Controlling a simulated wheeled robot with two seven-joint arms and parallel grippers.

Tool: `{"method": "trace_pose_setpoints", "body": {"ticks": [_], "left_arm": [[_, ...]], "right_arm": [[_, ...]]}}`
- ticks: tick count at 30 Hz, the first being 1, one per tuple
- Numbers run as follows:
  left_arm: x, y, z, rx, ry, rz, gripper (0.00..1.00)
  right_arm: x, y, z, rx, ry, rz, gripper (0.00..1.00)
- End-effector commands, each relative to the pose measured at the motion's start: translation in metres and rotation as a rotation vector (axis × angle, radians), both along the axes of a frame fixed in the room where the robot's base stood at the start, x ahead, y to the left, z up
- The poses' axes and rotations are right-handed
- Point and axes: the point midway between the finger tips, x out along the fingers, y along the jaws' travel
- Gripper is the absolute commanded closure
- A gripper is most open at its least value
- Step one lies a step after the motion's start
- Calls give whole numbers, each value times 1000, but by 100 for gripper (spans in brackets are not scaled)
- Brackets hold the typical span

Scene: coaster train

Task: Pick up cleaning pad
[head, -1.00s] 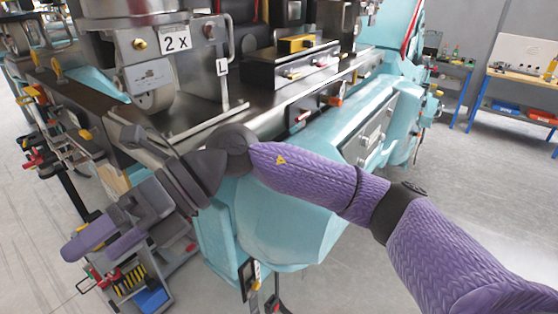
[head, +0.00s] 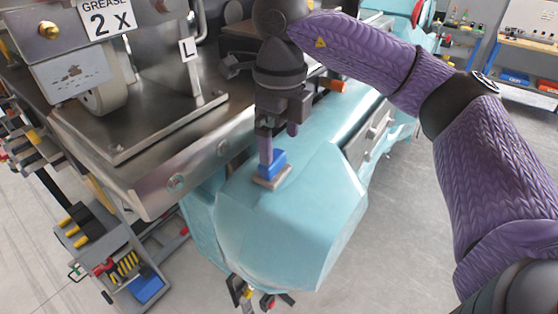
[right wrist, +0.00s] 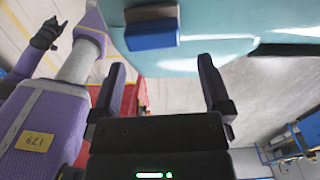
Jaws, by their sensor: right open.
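The cleaning pad (head: 276,165), a small block with a blue top and a grey-beige base, lies on the sloping teal housing (head: 300,215) of the machine. My right gripper (head: 279,146) points down over it, open and empty. In the head view one finger overlaps the pad's left side; I cannot tell whether it touches. In the right wrist view the pad (right wrist: 152,35) appears beyond the fingertips, nearer the left finger, not between the fingers of the right gripper (right wrist: 162,66). A dark, small shape (right wrist: 45,34) there may be my left gripper; its state is unclear.
A metal machine deck (head: 165,135) with a raised edge stands left of the pad. An orange-tipped handle (head: 335,85) is close to my right wrist. A tool cart (head: 140,275) is at lower left. Open floor (head: 405,230) lies to the right.

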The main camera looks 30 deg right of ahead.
Motion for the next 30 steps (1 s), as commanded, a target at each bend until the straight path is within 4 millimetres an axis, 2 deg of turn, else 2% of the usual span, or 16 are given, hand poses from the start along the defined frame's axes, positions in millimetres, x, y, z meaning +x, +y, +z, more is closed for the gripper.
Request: {"method": "trace_pose_setpoints", "body": {"ticks": [3,7,14,24,30], "left_arm": [[0,2,16,4,0,-2,41],[6,7,18,11,-12,-3,41],[10,3,18,5,-20,-1,41],[9,1,17,0,-18,1,41],[9,1,17,0,-16,1,41]], "right_arm": [[-1,2,-21,-1,6,3,0],[-1,2,-42,0,4,2,0],[0,2,-46,2,1,2,0],[0,2,-46,2,1,2,71],[0,3,-45,2,1,2,72]]}}
